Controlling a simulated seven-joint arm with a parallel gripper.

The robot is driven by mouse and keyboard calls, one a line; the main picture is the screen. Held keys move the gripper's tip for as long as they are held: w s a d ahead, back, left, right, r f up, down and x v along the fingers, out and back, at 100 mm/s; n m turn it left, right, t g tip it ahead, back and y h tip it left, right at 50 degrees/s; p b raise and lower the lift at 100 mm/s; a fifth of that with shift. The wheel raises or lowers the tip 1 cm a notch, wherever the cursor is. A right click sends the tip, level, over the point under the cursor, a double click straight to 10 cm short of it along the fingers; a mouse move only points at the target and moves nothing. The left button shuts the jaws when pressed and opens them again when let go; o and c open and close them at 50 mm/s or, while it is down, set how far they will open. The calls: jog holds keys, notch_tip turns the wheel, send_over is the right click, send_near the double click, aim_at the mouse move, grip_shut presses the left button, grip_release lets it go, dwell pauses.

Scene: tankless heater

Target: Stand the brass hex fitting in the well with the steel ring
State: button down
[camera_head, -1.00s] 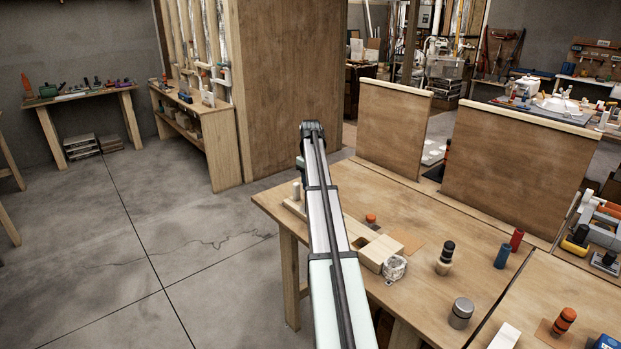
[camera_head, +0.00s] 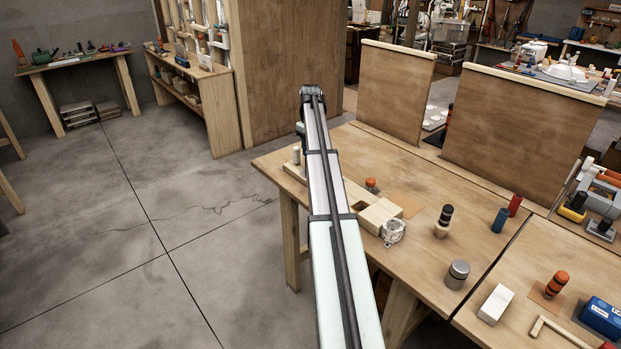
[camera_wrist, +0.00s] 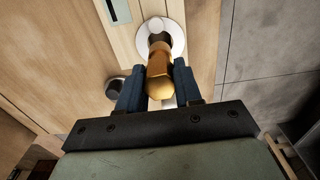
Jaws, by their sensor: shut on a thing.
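The brass hex fitting (camera_wrist: 159,77) is between the two dark blue fingers of my gripper (camera_wrist: 159,86) in the wrist view. The gripper is shut on it. The pale steel ring (camera_wrist: 177,34) lies just beyond the fitting, around a dark well opening (camera_wrist: 157,27) in the wooden board. The fitting's far end overlaps part of the ring and opening in the picture. I cannot tell whether it is above the well or inside it. My arm hides the gripper and fitting in the head view.
Open floor (camera_head: 130,230) lies left.

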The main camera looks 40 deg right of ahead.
jog(key=shift+f, duration=0.15)
jog(key=shift+f, duration=1.3)
jog(key=shift+f, duration=1.8)
dwell(1.8)
jog(key=c, duration=0.7)
grip_release()
jog(key=shift+r, duration=0.1)
notch_tip(320, 180, up, 14)
jog(key=shift+f, duration=0.2)
dwell(0.5)
